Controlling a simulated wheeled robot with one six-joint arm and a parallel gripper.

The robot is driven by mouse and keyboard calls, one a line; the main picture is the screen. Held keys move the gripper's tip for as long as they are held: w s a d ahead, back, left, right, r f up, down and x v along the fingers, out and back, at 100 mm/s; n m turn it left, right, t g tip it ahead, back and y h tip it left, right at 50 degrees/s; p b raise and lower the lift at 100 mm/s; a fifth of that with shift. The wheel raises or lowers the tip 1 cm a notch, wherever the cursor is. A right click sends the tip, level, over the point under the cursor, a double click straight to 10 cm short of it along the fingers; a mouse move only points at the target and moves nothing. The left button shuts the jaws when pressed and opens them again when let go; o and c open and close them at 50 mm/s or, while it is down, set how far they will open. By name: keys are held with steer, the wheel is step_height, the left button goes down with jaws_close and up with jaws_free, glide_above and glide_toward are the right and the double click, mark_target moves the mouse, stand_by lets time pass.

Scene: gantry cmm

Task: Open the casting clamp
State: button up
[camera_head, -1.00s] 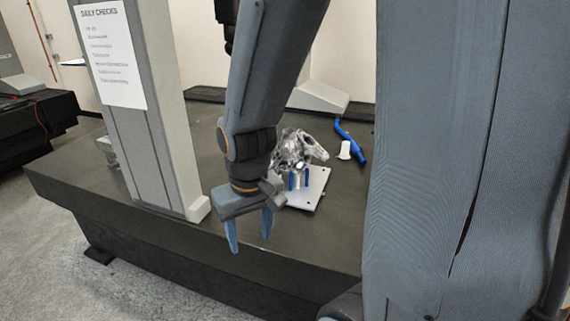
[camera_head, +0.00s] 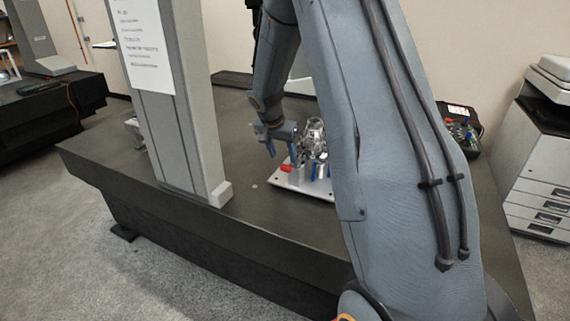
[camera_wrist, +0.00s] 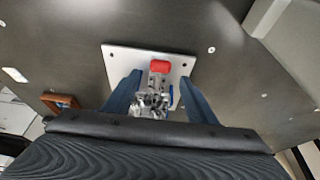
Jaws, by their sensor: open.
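The casting (camera_head: 313,138) is a shiny silver metal part held on a pale fixture plate (camera_head: 284,178) on the dark table. The clamp's red handle tip (camera_head: 286,168) sticks out on the left side of the fixture. In the wrist view the red tip (camera_wrist: 160,66) lies over the plate (camera_wrist: 118,60), with the casting and clamp metal (camera_wrist: 152,100) just below it. My gripper (camera_head: 280,152) is open, with its fingers apart on either side of the clamp in the wrist view (camera_wrist: 155,88). It appears above the fixture and empty. My arm hides part of the fixture's right side.
A grey gantry column (camera_head: 178,110) with a paper sheet (camera_head: 140,45) stands left of the fixture. The table's front edge (camera_head: 200,215) is near. A tray of small items (camera_head: 462,130) lies at the right, before a drawer cabinet (camera_head: 540,170).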

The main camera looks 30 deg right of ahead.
mark_target(286, 166)
steer(key=shift+p+x, duration=0.85)
steer(key=shift+x, duration=2.2)
jaws_close()
